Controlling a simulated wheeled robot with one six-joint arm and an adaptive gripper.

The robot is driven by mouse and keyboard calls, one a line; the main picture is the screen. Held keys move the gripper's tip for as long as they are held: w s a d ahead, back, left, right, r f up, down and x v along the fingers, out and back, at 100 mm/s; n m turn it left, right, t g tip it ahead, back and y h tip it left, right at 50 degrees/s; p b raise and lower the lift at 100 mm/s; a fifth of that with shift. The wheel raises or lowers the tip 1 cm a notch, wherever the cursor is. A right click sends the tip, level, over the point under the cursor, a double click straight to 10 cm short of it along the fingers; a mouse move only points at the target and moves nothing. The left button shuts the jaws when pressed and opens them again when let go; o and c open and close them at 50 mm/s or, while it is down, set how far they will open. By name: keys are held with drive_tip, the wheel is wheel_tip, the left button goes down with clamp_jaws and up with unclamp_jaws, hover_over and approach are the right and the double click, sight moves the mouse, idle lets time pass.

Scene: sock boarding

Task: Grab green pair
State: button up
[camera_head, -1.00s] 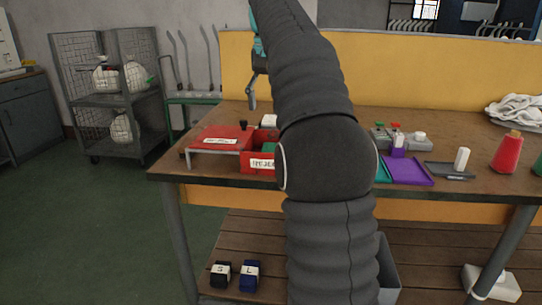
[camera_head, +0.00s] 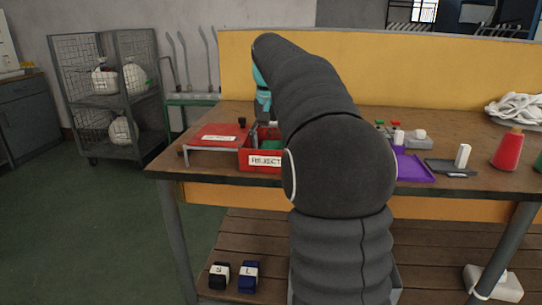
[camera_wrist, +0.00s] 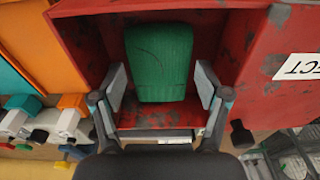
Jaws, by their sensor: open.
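The green pair (camera_wrist: 160,50) is a folded green knit bundle inside the red REJECT bin (camera_wrist: 258,75). It lies toward the bin's far side in the wrist view. In the head view a bit of the green pair (camera_head: 270,146) shows inside the red bin (camera_head: 246,165). My gripper (camera_wrist: 160,84) is open, its two fingers apart on the left and right of the green pair's near part, with nothing held. Whether the fingers touch the pair, I cannot tell. In the head view my arm hides most of the gripper.
A red sloped stand (camera_head: 215,134) is just left of the bin. A purple tray (camera_head: 415,170), a dark tray with a white block (camera_head: 463,156) and a red thread cone (camera_head: 508,150) stand to the right. White cloth (camera_head: 515,108) lies at the far right.

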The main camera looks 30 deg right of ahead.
drive_tip(key=shift+f, duration=0.5)
drive_tip(key=c, duration=0.9)
